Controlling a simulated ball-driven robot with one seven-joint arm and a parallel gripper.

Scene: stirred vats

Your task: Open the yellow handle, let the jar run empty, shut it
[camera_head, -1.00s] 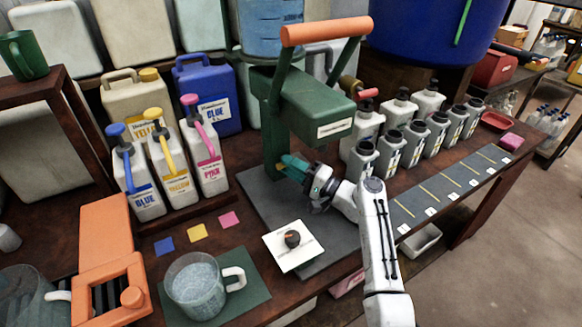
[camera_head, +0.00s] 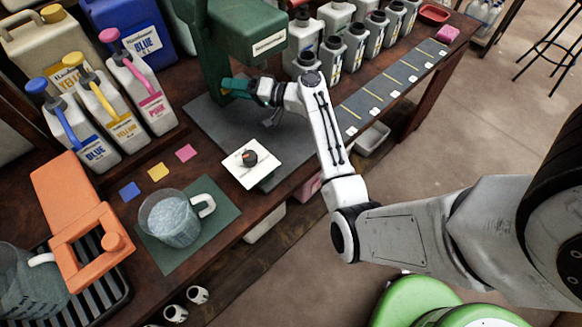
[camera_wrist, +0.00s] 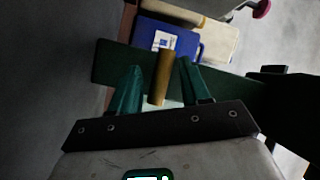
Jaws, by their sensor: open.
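My gripper (camera_head: 236,88) is open beneath the overhanging head of the green machine (camera_head: 245,30). In the wrist view, its two green fingers (camera_wrist: 158,88) stand apart on either side of a yellow-brown rod (camera_wrist: 165,75). This rod may be the yellow handle; I cannot tell whether a finger touches it. In the head view the rod is hidden. No jar on top of the machine shows now, as the view cuts off there. A clear jug (camera_head: 172,222) with cloudy bluish contents stands on a green mat (camera_head: 215,228).
Pump bottles labelled blue (camera_head: 88,143), yellow (camera_head: 117,122) and pink (camera_head: 145,90) stand at left. Several grey bottles (camera_head: 328,58) stand right of the machine. A white plate with a dark knob (camera_head: 250,164) lies in front. An orange frame (camera_head: 80,225) is at lower left.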

